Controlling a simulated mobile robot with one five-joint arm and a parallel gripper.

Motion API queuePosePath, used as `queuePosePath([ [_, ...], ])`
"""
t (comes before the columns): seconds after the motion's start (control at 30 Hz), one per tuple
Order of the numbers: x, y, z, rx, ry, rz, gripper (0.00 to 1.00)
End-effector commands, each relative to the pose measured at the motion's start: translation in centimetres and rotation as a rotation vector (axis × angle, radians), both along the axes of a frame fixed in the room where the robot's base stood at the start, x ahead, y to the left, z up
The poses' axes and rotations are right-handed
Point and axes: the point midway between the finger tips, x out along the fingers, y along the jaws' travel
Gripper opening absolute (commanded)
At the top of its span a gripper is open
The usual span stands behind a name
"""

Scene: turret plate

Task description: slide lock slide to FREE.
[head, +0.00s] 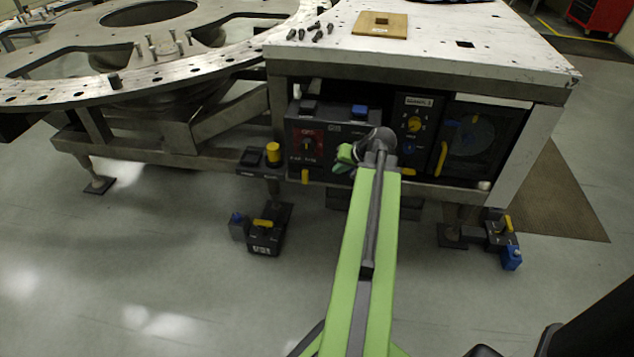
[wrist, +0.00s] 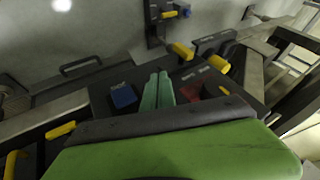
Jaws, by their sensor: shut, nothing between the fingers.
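My gripper (head: 345,157) is shut and empty, with its green fingertips in front of the dark control box (head: 337,122) under the table. In the wrist view, the shut fingers (wrist: 157,90) lie between a blue block (wrist: 123,96) and a red panel (wrist: 189,91). In the head view, the blue block (head: 360,111) is on the box's top edge, and the red panel (head: 307,146) with a knob is left of my gripper. I cannot tell which part is the lock slide or read a FREE mark. My wrist hides part of the box front. Contact cannot be told.
A yellow cylinder (head: 273,153) stands left of the box, and a yellow tab (head: 305,176) hangs below it. A panel with a yellow dial (head: 414,124) and a yellow handle (head: 441,158) is to the right. The tabletop (head: 470,25) overhangs the boxes.

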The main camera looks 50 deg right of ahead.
Motion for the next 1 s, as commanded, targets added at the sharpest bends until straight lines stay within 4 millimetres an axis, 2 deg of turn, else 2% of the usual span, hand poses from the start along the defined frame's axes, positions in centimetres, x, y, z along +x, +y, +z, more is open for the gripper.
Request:
queuePosePath([
  [0.17, 1.3, -0.2, -2.2, 0.0, 0.002, 0.001, 0.0],
  [0.53, 6.1, -0.8, -8.9, 0.001, 0.003, 0.002, 0.0],
  [0.6, 7.1, 0.0, -8.0, 0.0, 0.002, 0.004, 0.0],
  [0.73, 8.5, 1.0, -7.9, -0.001, 0.004, 0.003, 0.0],
  [1.0, 9.3, 1.5, -7.9, 0.001, 0.003, -0.001, 0.0],
])
